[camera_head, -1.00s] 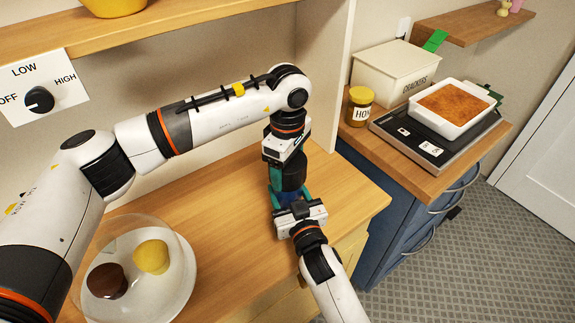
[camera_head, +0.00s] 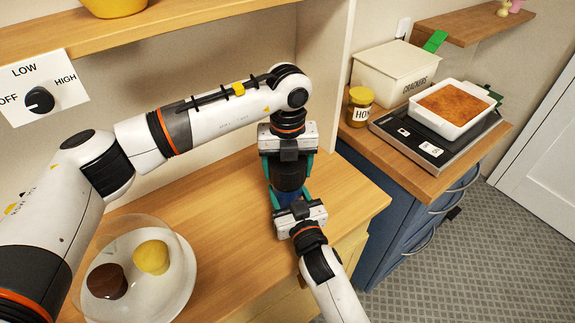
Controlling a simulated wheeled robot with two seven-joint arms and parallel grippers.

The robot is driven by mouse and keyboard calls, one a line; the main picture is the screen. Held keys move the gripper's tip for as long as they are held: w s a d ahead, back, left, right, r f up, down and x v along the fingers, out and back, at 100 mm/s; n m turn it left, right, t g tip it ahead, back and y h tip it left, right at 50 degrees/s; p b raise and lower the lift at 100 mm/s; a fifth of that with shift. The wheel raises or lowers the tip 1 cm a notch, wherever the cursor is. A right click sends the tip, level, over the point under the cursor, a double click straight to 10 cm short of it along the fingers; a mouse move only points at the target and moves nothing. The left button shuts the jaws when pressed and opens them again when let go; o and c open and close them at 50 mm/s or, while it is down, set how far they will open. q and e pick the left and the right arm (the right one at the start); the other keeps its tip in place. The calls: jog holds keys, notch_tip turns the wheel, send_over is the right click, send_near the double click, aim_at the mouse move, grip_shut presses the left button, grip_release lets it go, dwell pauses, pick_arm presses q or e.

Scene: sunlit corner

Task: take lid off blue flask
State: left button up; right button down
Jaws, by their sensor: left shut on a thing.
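The blue flask (camera_head: 287,196) stands upright on the wooden counter, mostly hidden behind my grippers. Only a small strip of its blue body shows. Its dark lid (camera_head: 289,180) sits at the top of the flask; I cannot see any gap between them. My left gripper (camera_head: 288,168) points down from above, its teal fingers shut on the lid from both sides. My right gripper (camera_head: 291,198) reaches in from the front, its teal fingers on both sides of the blue body, shut on it below the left gripper.
A plate (camera_head: 182,290) with a yellow and a brown item under a clear dome stands at lower left. A honey jar (camera_head: 360,106), a crackers box (camera_head: 392,75) and a scale (camera_head: 437,140) bearing a baking dish are at right. A shelf (camera_head: 200,25) runs above.

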pick_arm(q)
jog(key=n, duration=0.6)
jog(key=shift+n, duration=0.3)
jog(key=n, duration=0.4)
jog(key=shift+w, duration=0.1)
jog(key=shift+r, duration=0.15)
jog(key=shift+r, duration=1)
jog(key=shift+r, duration=2)
pick_arm(e)
jog(key=shift+c, duration=2)
grip_release()
